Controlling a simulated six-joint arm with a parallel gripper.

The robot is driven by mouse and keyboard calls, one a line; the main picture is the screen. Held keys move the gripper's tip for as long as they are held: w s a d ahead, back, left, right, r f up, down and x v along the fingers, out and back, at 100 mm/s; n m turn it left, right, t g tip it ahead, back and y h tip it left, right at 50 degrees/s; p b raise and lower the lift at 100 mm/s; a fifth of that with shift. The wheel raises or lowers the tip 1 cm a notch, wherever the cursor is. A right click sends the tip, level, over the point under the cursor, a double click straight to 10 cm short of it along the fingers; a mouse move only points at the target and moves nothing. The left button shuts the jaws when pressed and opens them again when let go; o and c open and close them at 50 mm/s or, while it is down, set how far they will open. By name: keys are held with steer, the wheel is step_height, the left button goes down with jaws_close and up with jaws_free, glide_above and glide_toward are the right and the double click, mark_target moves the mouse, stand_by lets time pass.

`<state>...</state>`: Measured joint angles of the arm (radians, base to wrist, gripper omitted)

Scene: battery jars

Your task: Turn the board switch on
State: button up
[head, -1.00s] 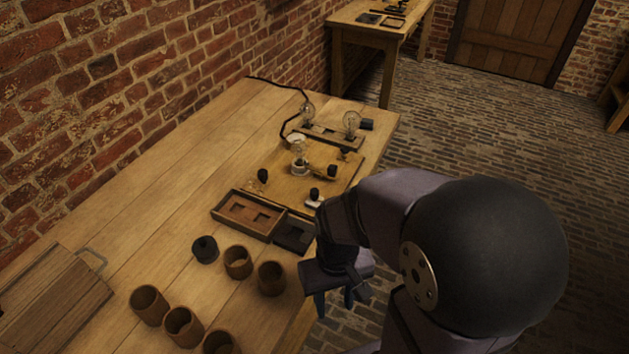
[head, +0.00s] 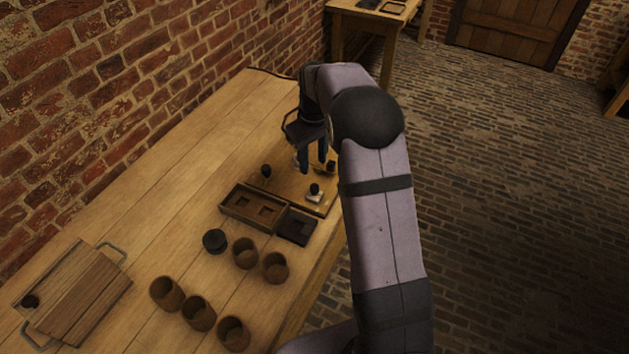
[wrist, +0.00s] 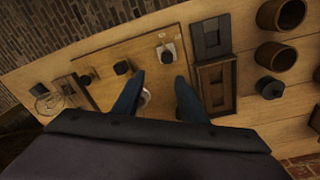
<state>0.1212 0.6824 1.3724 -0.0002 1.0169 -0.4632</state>
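The wooden board (head: 290,188) lies on the table. Near its front edge is a small white base with a black knob (head: 315,191), which looks like a switch; it also shows in the wrist view (wrist: 166,53). Two other dark knobs stand on the board, one at left (head: 266,171) and one at right (head: 330,166); I cannot tell for sure which part is the switch. My gripper (head: 313,166) is above the board, pointing down, behind the white-based knob. In the wrist view its fingers (wrist: 160,77) are apart with nothing held. The board's bulb is mostly hidden by my gripper.
A wooden tray (head: 237,216) and a dark tray (head: 297,228) lie in front of the board. A black lidded piece (head: 214,241) and several brown cups (head: 245,253) stand nearer. A wooden case with handles (head: 75,290) is at left. The table's left middle is clear.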

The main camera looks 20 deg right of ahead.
mark_target(314, 186)
steer(key=shift+s+a+n+g, duration=0.1)
steer(key=shift+s+n+g, duration=0.3)
steer(key=shift+s+n, duration=0.45)
steer(key=shift+n, duration=0.55)
steer(key=shift+f, duration=0.1)
steer(key=shift+f+p, duration=1.05)
steer(key=shift+f, duration=2.55)
jaws_close()
